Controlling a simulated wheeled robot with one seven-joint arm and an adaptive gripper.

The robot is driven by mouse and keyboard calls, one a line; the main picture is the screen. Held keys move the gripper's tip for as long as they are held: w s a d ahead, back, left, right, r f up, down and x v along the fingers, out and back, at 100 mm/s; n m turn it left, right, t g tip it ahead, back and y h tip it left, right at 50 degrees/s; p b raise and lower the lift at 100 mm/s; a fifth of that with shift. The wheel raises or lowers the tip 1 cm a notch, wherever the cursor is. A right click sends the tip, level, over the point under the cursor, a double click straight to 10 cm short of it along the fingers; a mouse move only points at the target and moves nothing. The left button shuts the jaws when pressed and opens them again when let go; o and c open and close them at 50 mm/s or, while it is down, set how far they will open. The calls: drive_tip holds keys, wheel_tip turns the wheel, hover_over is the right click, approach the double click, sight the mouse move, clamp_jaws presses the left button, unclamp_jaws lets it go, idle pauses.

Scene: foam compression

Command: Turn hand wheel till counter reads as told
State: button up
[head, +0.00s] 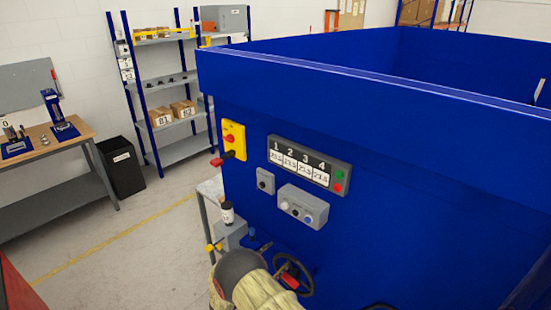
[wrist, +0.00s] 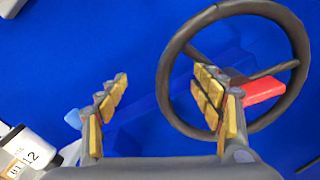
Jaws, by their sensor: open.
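The black hand wheel (head: 310,279) is on the front of the blue machine, low down, and my arm partly covers it in the head view. In the wrist view the wheel (wrist: 303,58) fills the right side, with a red piece (wrist: 265,88) by its right spoke. My gripper (wrist: 158,85) is open and empty. Its right finger overlaps the inside of the wheel; its left finger is left of the rim. I cannot tell whether it touches. A panel numbered 1 to 4 (head: 297,165) has white cells with small, hard-to-read figures. I cannot clearly make out a counter.
A grey button box (head: 302,206) and a yellow switch with a red handle (head: 234,140) are on the blue machine (head: 390,230). A labelled cylinder (head: 227,213) stands left of the wheel and shows in the wrist view (wrist: 30,150). Shelves (head: 176,80) and a workbench (head: 45,150) are behind.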

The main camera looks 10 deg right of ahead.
drive_tip(key=v, duration=0.6)
drive_tip(key=shift+p, duration=0.35)
idle(0.4)
